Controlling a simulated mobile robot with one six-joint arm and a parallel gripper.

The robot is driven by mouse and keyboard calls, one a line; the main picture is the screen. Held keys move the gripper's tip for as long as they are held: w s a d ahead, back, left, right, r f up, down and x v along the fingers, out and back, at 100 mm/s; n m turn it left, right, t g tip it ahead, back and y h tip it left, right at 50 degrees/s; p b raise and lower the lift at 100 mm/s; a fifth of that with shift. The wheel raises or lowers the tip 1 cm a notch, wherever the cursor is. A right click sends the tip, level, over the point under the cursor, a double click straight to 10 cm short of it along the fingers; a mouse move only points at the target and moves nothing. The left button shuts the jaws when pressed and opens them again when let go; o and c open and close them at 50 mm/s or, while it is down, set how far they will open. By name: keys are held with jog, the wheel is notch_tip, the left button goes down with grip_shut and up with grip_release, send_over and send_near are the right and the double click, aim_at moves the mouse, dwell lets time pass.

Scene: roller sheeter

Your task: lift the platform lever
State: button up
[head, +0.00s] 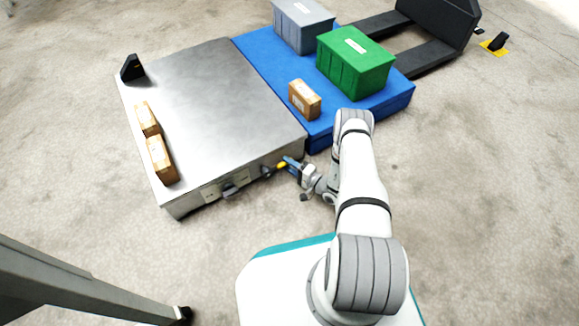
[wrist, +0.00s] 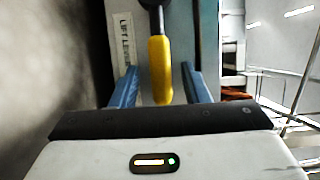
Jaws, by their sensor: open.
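The platform lever has a yellow grip (wrist: 160,68) on a dark pivot. It sticks out from the side of the metal platform (head: 205,100), beside a "LIFT LEVER" label (wrist: 126,40). In the head view the lever's yellow grip (head: 282,164) shows small at the platform's front side, near its right corner. My gripper (head: 287,162) is at the lever. In the wrist view my gripper (wrist: 158,80) is open, with one blue finger on each side of the yellow grip. Gaps show between the grip and both fingers.
Two cardboard boxes (head: 161,158) lie along the platform's left edge. A blue pallet (head: 255,55) behind carries a grey bin (head: 303,25), a green bin (head: 355,63) and a small carton (head: 305,99). A dark forked frame (head: 437,28) stands at the back right. Floor to the right is clear.

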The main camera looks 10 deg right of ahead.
jog(key=shift+w, duration=0.1)
jog(key=shift+c, duration=0.4)
grip_shut()
